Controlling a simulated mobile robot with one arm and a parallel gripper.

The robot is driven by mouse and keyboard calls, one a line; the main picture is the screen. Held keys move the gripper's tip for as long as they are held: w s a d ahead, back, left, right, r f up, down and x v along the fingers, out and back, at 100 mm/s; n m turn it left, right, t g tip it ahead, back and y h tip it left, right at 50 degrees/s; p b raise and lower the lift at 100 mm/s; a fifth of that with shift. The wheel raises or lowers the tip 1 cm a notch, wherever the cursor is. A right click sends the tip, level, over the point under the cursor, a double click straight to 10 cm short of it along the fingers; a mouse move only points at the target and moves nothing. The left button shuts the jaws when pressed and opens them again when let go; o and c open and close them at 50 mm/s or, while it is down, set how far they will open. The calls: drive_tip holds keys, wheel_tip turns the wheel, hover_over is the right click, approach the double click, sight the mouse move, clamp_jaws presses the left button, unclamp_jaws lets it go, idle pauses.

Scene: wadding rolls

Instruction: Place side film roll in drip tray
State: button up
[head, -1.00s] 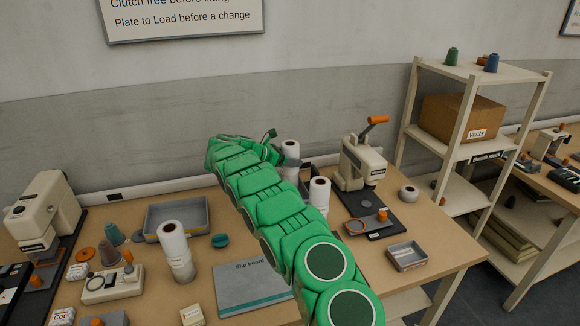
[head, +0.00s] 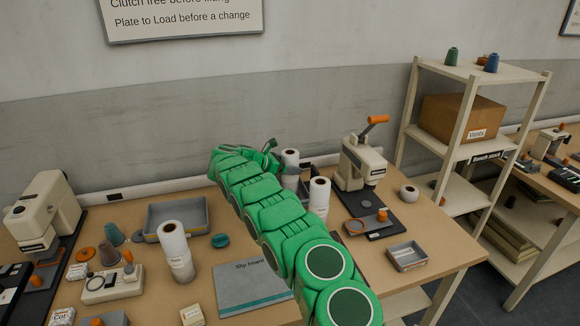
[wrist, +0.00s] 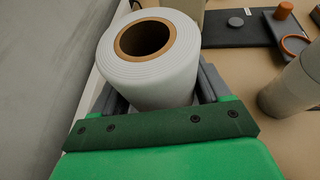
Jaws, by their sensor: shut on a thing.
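A white film roll with a brown cardboard core (wrist: 150,62) stands upright between my gripper's grey fingers in the wrist view. It also shows at the back of the bench in the head view (head: 290,158), partly hidden by my arm. My gripper (wrist: 158,95) is shut on this roll; in the head view it is mostly hidden behind my green arm. I cannot tell whether the roll's bottom touches anything. A large grey tray (head: 205,228) lies at the back left of the bench. A smaller shallow grey tray (head: 408,268) lies near the right end. Both look empty.
Another white roll stack (head: 319,197) stands just right of my arm, and one (head: 173,243) stands left. A cream press (head: 362,165) with an orange handle is behind right. The slip board (head: 250,287) lies in front. A shelf rack (head: 463,130) stands at right.

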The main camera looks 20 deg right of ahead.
drive_tip(key=o, duration=1.4)
drive_tip(key=shift+o, duration=0.2)
drive_tip(key=v, duration=1.2)
